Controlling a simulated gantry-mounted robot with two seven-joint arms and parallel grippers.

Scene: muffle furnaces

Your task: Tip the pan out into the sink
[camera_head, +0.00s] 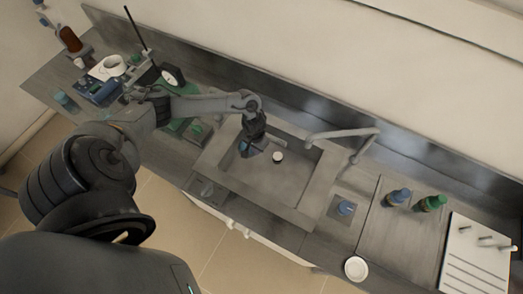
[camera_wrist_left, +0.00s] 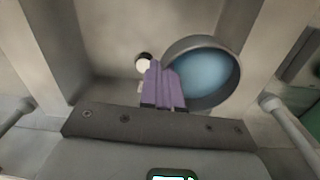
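The grey sink (camera_head: 232,183) is a rectangular basin in the counter, with a small white round thing (camera_head: 278,157) on its floor. My left gripper (camera_head: 256,144) is over the left part of the basin. In the left wrist view the pan (camera_wrist_left: 238,76) is a round grey vessel with blue inside, just beyond the gripper. The purple fingers (camera_wrist_left: 163,88) are close together at its edge and appear shut on it. In the head view only a small bluish patch of the pan (camera_head: 244,147) shows beside the gripper. Its exact tilt is hard to tell. My right gripper is not in view.
A grey tap (camera_head: 345,133) reaches over the sink's far right side. Blue-capped (camera_head: 397,196) and green-capped (camera_head: 432,203) bottles stand to the right, with a white dish (camera_head: 356,268) at the front edge. A dial instrument (camera_head: 172,76) stands at the back left.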

